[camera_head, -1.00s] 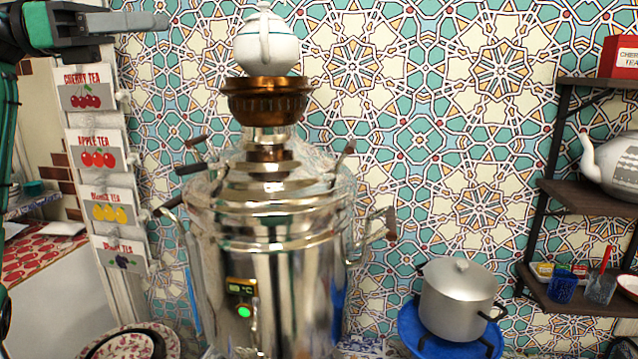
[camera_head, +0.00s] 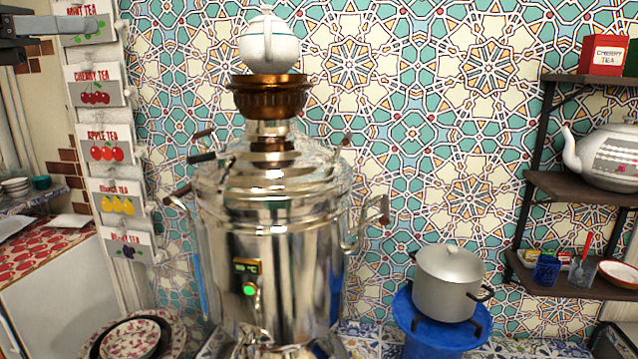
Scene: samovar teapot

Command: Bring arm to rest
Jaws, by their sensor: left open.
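My left gripper (camera_head: 62,26) is at the top left corner of the head view, partly cut off by the frame edge. Its fingers point right, in front of the tea sign rack, and nothing shows between them. My right gripper is out of view. The silver samovar (camera_head: 270,235) stands in the middle with a lit green button and a small display. A white teapot (camera_head: 269,45) sits upright in the copper bowl (camera_head: 268,96) on top of it. My left gripper is apart from both, to the left.
A metal pot (camera_head: 447,287) stands on a blue burner (camera_head: 430,335) to the right. Wall shelves (camera_head: 575,187) at the right hold a large teapot (camera_head: 606,158) and a red tea box (camera_head: 606,56). Tea signs (camera_head: 108,150) hang at the left. Patterned plates (camera_head: 130,343) are at the lower left.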

